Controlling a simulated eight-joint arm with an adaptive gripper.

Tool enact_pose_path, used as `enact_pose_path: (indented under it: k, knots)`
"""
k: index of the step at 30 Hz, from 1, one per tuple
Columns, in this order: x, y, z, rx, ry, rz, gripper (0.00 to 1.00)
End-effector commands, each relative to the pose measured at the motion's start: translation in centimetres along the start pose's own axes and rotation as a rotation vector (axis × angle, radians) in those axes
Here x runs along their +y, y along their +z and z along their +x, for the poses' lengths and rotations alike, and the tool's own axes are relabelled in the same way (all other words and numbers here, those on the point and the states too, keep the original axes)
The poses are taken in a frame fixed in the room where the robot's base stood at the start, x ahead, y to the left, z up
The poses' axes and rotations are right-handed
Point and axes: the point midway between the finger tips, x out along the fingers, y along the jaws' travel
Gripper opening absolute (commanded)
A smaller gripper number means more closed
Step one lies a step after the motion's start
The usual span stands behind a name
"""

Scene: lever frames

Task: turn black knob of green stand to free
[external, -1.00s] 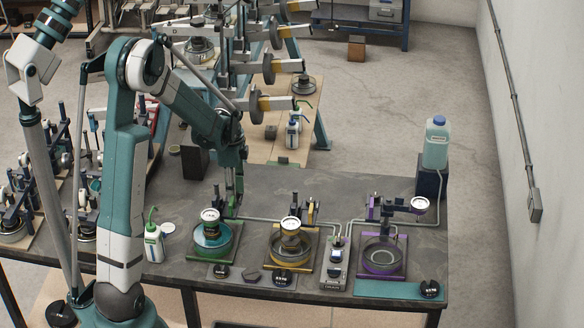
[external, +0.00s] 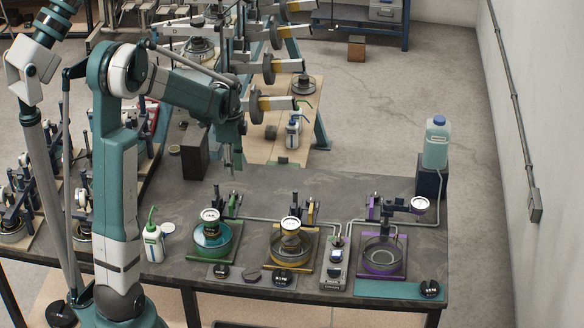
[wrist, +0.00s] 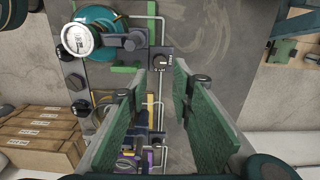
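The green stand shows in the external view (external: 213,262), with a white dial gauge (external: 210,215) above its round teal dish (external: 213,241). In the wrist view the stand's green base (wrist: 128,70) and its gauge (wrist: 78,38) are at upper left. A black knob (wrist: 160,61) with a pale pointer mark and small white lettering sits beside the stand's post. My gripper (wrist: 167,70) is open and empty; the knob is just beyond its left fingertip. In the external view my gripper (external: 229,166) hangs above the table behind the green stand, apart from it.
A yellow stand (external: 291,265) and a purple stand (external: 382,272) stand to the right, joined by thin pipes. A white bottle (external: 153,244) is at left, and a black block (external: 195,155) is behind. The table behind the stands is mostly clear.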

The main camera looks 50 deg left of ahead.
Motion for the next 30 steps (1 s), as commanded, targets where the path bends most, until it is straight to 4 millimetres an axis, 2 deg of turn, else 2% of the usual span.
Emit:
enact_pose_path:
  k: [3,9,30]
  knots:
    - [0.1,0.0,-1.4,0.000,0.000,0.000,0.24]
    - [0.0,0.0,-2.6,0.000,0.000,0.000,0.24]
    - [0.1,-0.1,-2.9,0.001,-0.002,-0.002,0.24]
